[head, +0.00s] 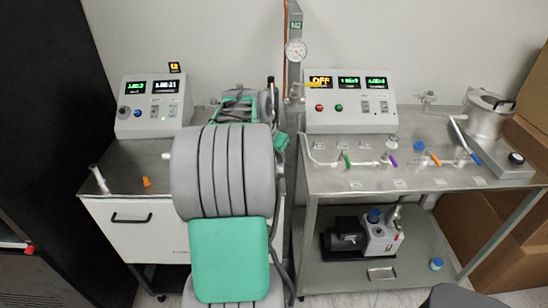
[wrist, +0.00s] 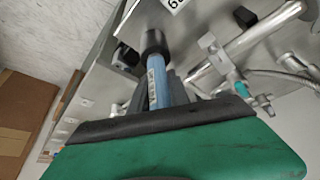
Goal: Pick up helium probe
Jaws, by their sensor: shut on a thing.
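The helium probe appears to be the blue rod (wrist: 158,84) with a black end (wrist: 153,42) in the wrist view. My gripper (wrist: 168,92) is shut on it, with dark fingers beside the rod. The lower part of the rod is hidden behind my green and black wrist housing. In the head view my grey and green arm stands in the middle and hides most of the gripper and the probe.
A left cabinet (head: 120,210) bears a control box (head: 152,105). A right steel cart (head: 330,180) bears another control box (head: 350,105), valves and a metal vessel (head: 487,115). A pump (head: 380,235) sits on its lower shelf. A gauge (head: 296,52) stands between on a column.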

